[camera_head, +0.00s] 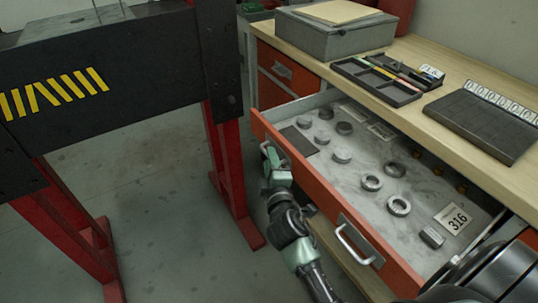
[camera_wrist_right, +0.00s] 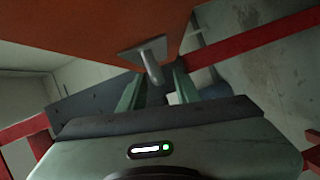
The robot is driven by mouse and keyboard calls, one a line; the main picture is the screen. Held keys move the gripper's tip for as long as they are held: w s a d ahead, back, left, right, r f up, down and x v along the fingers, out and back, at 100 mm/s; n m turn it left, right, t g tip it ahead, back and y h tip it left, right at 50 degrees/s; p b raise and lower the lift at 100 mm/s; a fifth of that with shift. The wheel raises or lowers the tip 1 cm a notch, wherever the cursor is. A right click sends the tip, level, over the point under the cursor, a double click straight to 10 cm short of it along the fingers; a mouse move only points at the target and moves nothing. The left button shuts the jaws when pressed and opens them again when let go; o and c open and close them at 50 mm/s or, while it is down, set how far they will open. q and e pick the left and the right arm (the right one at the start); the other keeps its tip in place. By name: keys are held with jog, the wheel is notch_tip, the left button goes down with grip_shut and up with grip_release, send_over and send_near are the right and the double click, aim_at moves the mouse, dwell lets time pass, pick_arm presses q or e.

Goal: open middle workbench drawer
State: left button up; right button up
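The drawer (camera_head: 335,206) with an orange-red front is pulled well out of the workbench, showing its grey inside. A metal bar handle (camera_head: 358,246) is on the right part of its front. A second handle at the left end is largely hidden by my right gripper (camera_head: 270,160) in the head view. In the right wrist view, that handle (camera_wrist_right: 152,62) stands out from the orange front, between the two green fingers of my right gripper (camera_wrist_right: 157,88). The fingers are apart, with gaps beside the handle. My left gripper is not in view.
Several metal rings (camera_head: 371,183) and a card marked 316 (camera_head: 454,217) lie in the drawer. The wooden bench top (camera_head: 440,110) holds a grey box (camera_head: 335,38) and black trays (camera_head: 376,80). A red-legged black stand (camera_head: 228,150) is left of the drawer; bare floor lies between.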

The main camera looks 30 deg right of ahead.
jog(key=v, duration=0.5)
jog(key=shift+s, duration=0.2)
jog(key=shift+a, duration=0.1)
